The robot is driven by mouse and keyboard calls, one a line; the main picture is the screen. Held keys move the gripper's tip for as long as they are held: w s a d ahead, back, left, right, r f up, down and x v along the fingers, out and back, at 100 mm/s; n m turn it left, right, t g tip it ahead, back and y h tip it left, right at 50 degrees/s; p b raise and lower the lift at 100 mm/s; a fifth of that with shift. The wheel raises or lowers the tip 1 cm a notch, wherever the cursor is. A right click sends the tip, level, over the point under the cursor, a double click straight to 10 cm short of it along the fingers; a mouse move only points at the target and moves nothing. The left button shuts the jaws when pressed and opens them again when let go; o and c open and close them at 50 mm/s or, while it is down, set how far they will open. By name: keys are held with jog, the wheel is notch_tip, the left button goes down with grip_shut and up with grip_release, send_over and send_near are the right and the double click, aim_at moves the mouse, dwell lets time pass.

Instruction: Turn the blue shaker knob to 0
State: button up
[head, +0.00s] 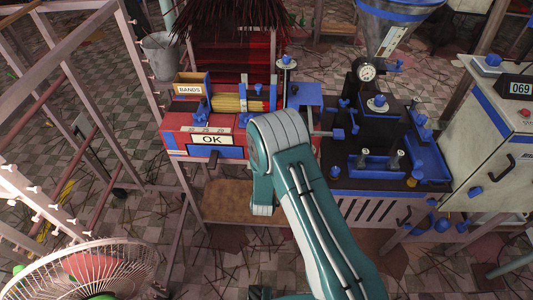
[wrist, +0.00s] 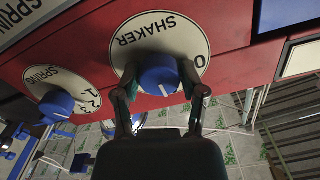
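In the wrist view the blue shaker knob (wrist: 158,75) sits at the middle of a round white dial (wrist: 140,37) marked SHAKER, which appears upside down. A 0 is printed near the dial's right edge. My gripper (wrist: 158,84) has one finger at each side of the knob, and its fingertips appear to be closed against it. In the head view I cannot make out the shaker knob or my fingers; my arm covers part of the machine.
A second blue knob (wrist: 56,105) on a SPRING dial lies to the left in the wrist view, on the same red panel (wrist: 232,22). In the head view the red machine (head: 176,130) carries an OK sign. A dark machine (head: 378,140) stands to the right, and a fan (head: 85,268) at lower left.

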grip_shut()
jog(key=shift+n, duration=0.3)
jog(key=n, duration=0.3)
jog(key=shift+a+r, duration=0.1)
jog(key=n, duration=0.4)
jog(key=shift+a, duration=0.1)
jog(key=n, duration=0.6)
jog(key=shift+a+n, duration=0.15)
jog(key=shift+n, duration=0.15)
